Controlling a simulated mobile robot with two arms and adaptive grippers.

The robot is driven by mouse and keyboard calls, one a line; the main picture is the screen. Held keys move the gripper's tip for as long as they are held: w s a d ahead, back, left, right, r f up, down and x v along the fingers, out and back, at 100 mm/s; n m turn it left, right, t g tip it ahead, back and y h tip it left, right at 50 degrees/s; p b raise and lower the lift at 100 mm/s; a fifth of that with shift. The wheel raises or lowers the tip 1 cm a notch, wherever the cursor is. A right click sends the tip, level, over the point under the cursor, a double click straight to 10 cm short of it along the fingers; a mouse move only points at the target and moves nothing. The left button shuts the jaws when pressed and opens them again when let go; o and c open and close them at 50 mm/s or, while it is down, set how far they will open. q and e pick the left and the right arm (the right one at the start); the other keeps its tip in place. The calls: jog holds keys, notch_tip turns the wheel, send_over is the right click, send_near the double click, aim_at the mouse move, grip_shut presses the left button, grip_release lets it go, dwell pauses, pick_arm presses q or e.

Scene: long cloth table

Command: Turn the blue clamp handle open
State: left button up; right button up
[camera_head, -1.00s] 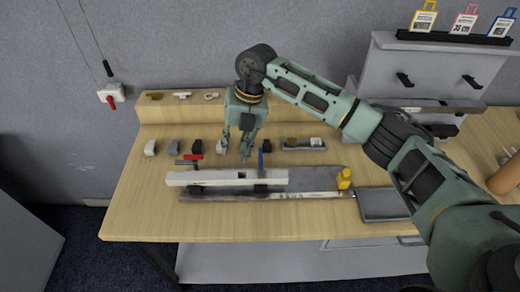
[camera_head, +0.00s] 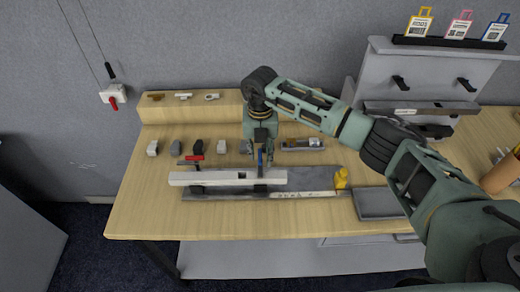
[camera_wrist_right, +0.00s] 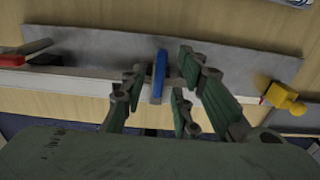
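The blue clamp handle (camera_head: 260,158) stands upright at the white bar (camera_head: 225,177) on the grey plate (camera_head: 315,180). My right gripper (camera_head: 261,160) is above the bar at the handle. In the right wrist view the blue handle (camera_wrist_right: 159,75) shows between the open fingers of my right gripper (camera_wrist_right: 160,100), nearer the left finger; contact cannot be told. A red clamp handle (camera_head: 194,158) stands at the bar's left part and shows at the left edge of the wrist view (camera_wrist_right: 37,46). My left gripper is not in view.
A yellow bottle-like piece (camera_head: 341,178) stands at the plate's right end, beside a dark grey tray (camera_head: 378,203). Several small blocks (camera_head: 196,146) line up behind the bar. A small tray (camera_head: 303,144) lies behind on the right. The table's left front is clear.

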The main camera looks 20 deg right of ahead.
jog(key=shift+c, duration=0.3)
grip_shut()
